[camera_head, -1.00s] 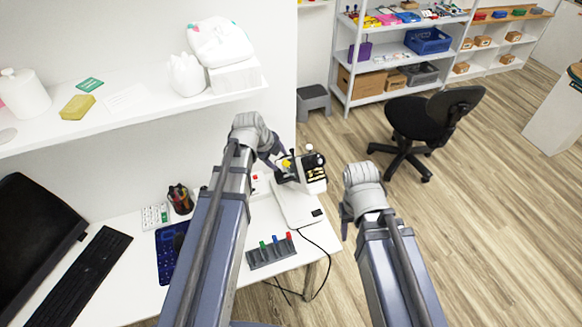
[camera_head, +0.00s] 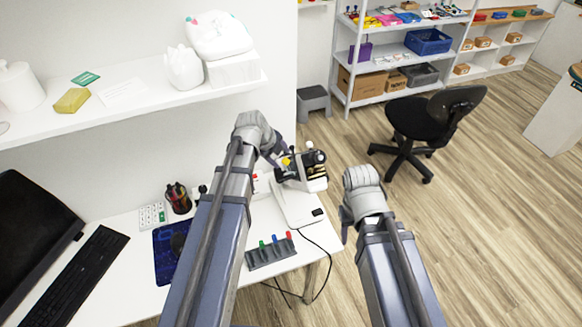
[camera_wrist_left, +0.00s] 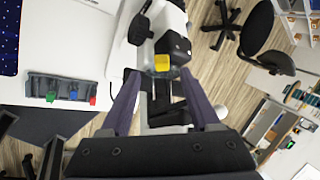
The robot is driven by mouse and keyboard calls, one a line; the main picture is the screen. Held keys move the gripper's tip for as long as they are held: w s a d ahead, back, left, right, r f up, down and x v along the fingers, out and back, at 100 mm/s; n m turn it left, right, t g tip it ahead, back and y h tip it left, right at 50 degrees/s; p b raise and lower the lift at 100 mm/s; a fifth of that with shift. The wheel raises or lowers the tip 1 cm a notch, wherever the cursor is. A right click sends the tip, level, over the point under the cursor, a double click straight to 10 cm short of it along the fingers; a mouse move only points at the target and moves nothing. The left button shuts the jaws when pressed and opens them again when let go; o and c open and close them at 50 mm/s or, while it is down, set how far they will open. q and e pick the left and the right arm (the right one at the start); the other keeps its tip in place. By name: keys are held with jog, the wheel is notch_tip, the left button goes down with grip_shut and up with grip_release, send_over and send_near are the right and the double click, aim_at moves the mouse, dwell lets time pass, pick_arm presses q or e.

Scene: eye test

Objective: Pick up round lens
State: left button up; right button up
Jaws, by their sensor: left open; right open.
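No round lens can be made out for certain in either view. A white and black eye-test device (camera_head: 314,180) with a yellow part stands at the desk's right end. Its black head and the yellow part (camera_wrist_left: 162,63) show in the left wrist view, beyond and between my fingers. My left gripper (camera_head: 281,160) is at the device's left side in the head view. Its jaws (camera_wrist_left: 160,80) are open in the left wrist view, with no object clearly held. My right gripper (camera_head: 346,222) is apart from the device, right of the desk; its fingers are mostly hidden.
On the white desk are a grey rack (camera_head: 270,255) with green, blue and red pieces, a pen cup (camera_head: 178,198), a keyboard (camera_head: 78,282) and a blue mat (camera_head: 168,262). A black cable hangs off the desk edge. A shelf (camera_head: 130,112) overhangs the desk's back.

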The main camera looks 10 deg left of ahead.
aim_at(285, 160)
pick_arm(q)
jog(key=b+x, duration=0.3)
jog(key=x, duration=0.2)
jog(key=shift+w+r+b, duration=0.15)
jog(key=shift+w+b, duration=0.05)
jog(key=shift+b, duration=0.2)
jog(key=shift+r, duration=0.1)
jog(key=shift+c, duration=0.3)
grip_shut()
